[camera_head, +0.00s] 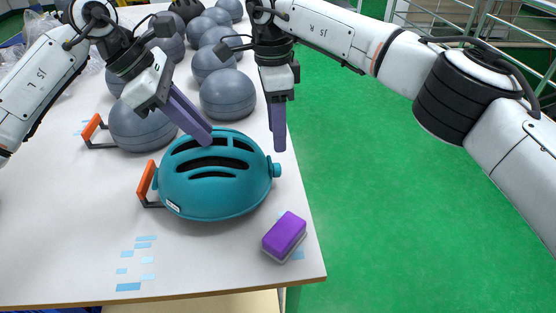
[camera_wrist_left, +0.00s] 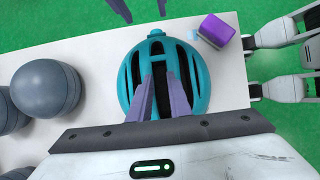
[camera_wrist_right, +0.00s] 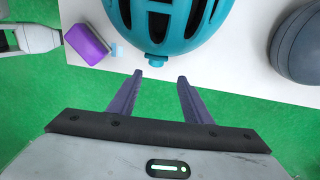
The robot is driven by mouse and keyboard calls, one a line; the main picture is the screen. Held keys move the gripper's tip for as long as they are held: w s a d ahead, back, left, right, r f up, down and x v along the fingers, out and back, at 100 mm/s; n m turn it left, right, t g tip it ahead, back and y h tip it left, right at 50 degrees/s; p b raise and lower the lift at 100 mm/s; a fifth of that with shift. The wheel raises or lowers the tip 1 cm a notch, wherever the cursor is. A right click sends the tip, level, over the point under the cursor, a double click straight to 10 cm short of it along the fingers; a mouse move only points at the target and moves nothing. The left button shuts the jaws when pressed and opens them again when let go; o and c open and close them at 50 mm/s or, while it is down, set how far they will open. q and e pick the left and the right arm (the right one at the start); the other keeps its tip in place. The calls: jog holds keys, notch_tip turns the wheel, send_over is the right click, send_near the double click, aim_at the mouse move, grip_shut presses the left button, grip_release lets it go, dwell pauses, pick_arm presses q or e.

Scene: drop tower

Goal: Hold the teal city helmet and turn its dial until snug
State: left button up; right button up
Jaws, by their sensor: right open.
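The teal helmet (camera_head: 215,185) sits dome up near the table's right edge. Its round teal dial (camera_head: 276,170) sticks out on the right side and also shows in the right wrist view (camera_wrist_right: 157,57). My left gripper (camera_head: 207,138) reaches down to the helmet's top. In the left wrist view its fingers (camera_wrist_left: 160,76) are fairly close, with a narrow gap over a dark vent; whether they grip the shell is hidden. My right gripper (camera_head: 279,145) points down just behind the dial, apart from it. In the right wrist view its open fingers (camera_wrist_right: 160,76) have nothing between them.
A purple sponge-like block (camera_head: 284,236) lies at the table's front right. An orange-handled bracket (camera_head: 147,180) stands at the helmet's left. The white table (camera_head: 60,220) is clear at front left; green floor (camera_head: 400,240) lies right.

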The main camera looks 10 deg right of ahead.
aim_at(278, 164)
jog(key=shift+s+r+t, duration=1.2)
jog(key=shift+s+t, duration=0.4)
jog(key=shift+s, duration=0.7)
jog(key=x, duration=1.1)
jog(key=shift+a+f, duration=0.2)
jog(key=shift+f, duration=0.2)
jog(key=c, duration=1.1)
jog(key=shift+w, duration=0.1)
jog(key=shift+o, duration=0.2)
jog(key=shift+w+g, duration=0.2)
jog(key=shift+g, duration=0.8)
jog(key=shift+w+g, duration=0.15)
jog(key=shift+g, duration=0.85)
